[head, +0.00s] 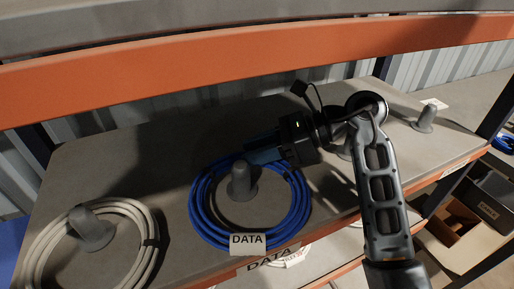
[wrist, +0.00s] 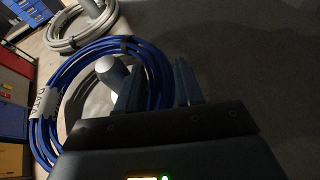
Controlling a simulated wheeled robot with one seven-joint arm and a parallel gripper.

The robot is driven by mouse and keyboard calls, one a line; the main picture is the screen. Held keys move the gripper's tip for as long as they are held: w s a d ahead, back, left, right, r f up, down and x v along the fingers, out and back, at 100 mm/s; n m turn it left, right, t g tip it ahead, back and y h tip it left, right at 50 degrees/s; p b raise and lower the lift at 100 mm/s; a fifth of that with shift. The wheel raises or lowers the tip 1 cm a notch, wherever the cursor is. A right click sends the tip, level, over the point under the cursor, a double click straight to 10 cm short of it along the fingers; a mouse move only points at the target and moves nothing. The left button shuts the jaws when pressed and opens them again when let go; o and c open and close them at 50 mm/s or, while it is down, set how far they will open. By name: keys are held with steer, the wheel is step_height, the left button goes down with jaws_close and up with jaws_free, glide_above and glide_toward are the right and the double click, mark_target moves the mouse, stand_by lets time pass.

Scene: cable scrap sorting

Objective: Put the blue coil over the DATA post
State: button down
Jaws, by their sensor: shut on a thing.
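The blue coil (head: 300,215) lies around the grey DATA post (head: 241,183) in the head view, low at shelf level. The post's top stands up inside the ring. The coil (wrist: 67,75) and post (wrist: 112,72) also show in the wrist view. A white DATA label (head: 248,244) is at the coil's front edge. Whether the coil rests fully on the shelf is hard to tell.
A beige coil (head: 151,237) lies around another grey post (head: 91,230) at the left. A bare grey post (head: 425,118) stands at the right. An orange beam (head: 190,77) crosses above the grey shelf (head: 130,165). Cardboard boxes (head: 452,238) are at lower right.

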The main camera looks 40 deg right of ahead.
steer(key=c, duration=0.6)
jaws_free()
steer(key=shift+c, duration=0.2)
step_height(320, 180, up, 2)
steer(key=shift+r+p, duration=0.15)
steer(key=shift+p, duration=0.45)
steer(key=shift+r, duration=2.4)
